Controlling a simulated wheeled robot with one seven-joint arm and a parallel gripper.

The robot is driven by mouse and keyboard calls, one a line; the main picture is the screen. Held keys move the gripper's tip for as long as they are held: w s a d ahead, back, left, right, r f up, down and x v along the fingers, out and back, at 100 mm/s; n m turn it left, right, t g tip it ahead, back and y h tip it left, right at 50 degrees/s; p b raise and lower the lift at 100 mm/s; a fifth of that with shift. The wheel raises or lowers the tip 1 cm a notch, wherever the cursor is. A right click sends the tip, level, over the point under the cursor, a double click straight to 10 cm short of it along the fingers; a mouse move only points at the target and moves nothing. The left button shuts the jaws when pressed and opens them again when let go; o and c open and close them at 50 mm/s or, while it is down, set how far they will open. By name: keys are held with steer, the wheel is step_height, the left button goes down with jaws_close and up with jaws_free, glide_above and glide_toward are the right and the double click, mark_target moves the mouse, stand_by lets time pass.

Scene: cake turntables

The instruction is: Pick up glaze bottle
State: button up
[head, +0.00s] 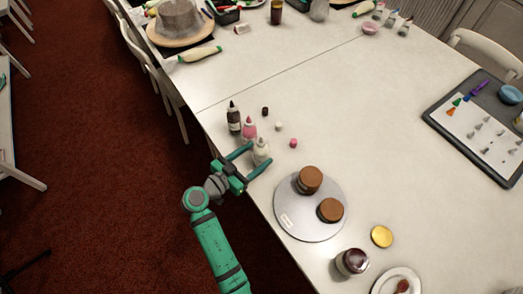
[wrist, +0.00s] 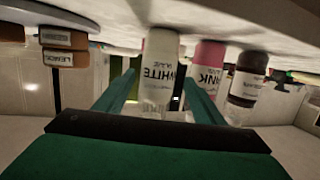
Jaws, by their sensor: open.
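Three glaze bottles stand in a row near the table's left edge. The dark bottle (head: 233,118) is farthest, the pink bottle (head: 249,130) is in the middle, and the white bottle (head: 261,151) is nearest. My gripper (head: 259,155) is open, with its fingers on either side of the white bottle. In the wrist view, which appears upside down, the white bottle (wrist: 160,68) with its label stands between the fingers. The pink bottle (wrist: 208,70) is just beyond the right-hand finger, partly hidden by it. The dark bottle (wrist: 247,80) is farther right.
Small black (head: 265,111), white (head: 279,126) and pink (head: 293,143) pieces lie right of the bottles. A grey turntable (head: 299,225) with two brown cylinders is close by. A dark jar (head: 352,262) and yellow dish (head: 381,236) stand nearer. The table's middle is clear.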

steer(key=shift+x, duration=1.3)
steer(key=shift+s+d+f+x, duration=0.1)
steer(key=shift+s+x, duration=0.05)
steer(key=shift+x, duration=0.8)
steer(key=shift+s+d+f+x, duration=0.1)
steer(key=shift+d+x, duration=0.05)
steer(key=shift+x, duration=0.85)
steer(key=shift+a, duration=0.1)
steer(key=shift+c, duration=0.5)
steer(key=shift+a, duration=0.1)
steer(key=c, duration=0.7)
